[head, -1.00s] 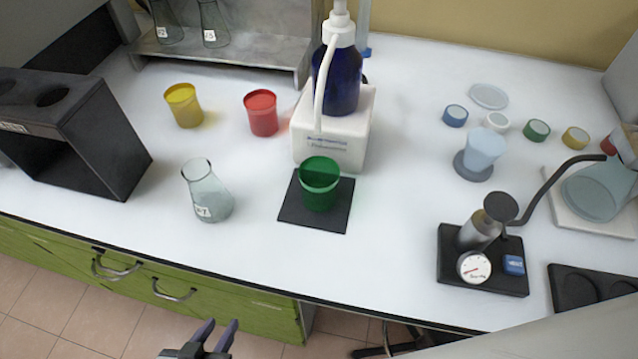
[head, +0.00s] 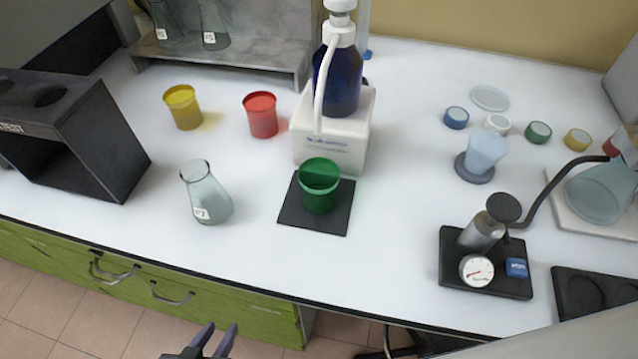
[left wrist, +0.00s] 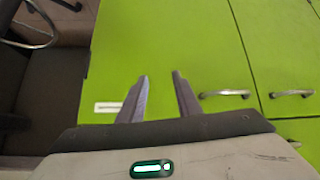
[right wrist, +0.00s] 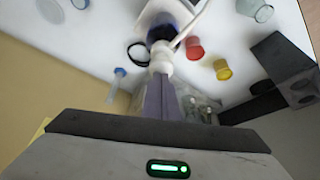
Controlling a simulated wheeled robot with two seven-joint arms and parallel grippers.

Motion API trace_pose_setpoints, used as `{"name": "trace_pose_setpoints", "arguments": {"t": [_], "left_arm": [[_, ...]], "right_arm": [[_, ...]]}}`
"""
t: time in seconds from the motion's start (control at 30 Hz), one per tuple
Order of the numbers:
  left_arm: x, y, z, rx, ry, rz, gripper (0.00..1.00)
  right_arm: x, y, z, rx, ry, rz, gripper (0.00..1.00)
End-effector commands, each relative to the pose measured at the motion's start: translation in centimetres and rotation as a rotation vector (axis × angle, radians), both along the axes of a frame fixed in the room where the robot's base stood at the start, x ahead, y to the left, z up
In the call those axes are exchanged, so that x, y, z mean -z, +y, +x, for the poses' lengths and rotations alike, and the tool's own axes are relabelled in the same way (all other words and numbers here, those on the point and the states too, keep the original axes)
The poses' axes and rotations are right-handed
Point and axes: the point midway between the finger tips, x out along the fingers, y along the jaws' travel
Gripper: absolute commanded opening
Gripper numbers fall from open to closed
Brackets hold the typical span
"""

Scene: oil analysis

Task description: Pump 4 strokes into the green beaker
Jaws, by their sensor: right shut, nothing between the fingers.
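The green beaker (head: 319,199) stands upright on a dark square mat (head: 329,225), below the spout tube of the pump. The pump is a dark blue bottle (head: 340,88) with a white pump head (head: 340,5), on a white stand (head: 345,150). How much liquid the beaker holds, I cannot tell. My right gripper (right wrist: 160,82) is shut and empty, with its fingertips at the white pump head (right wrist: 161,55) in the right wrist view. It does not show in the head view. My left gripper (head: 216,333) is open and empty, in front of the bench; it also shows in the left wrist view (left wrist: 161,78).
Yellow (head: 184,108) and red (head: 262,115) beakers stand left of the pump. A glass flask (head: 207,195) stands front left, near a black box (head: 110,150). A gauge device (head: 485,262) and several coloured lids are at right. Green drawers (left wrist: 210,50) face my left gripper.

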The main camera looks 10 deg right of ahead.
Motion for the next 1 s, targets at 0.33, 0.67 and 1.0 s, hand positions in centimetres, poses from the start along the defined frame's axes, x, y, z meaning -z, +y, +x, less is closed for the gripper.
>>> {"name": "trace_pose_setpoints", "arguments": {"t": [0.33, 0.67, 1.0], "left_arm": [[-2.4, 0.0, 0.0, 0.000, 0.000, 0.000, 0.31], [-3.6, 0.0, 0.0, 0.000, 0.000, 0.000, 0.31], [-3.5, 0.0, 0.0, 0.000, 0.000, 0.000, 0.31]], "right_arm": [[-1.7, 0.0, -0.1, -0.002, 0.008, -0.003, 0.00], [-2.8, 0.0, 0.0, -0.002, 0.004, -0.001, 0.00], [-2.8, 0.0, 0.0, -0.001, 0.002, -0.001, 0.00]]}}
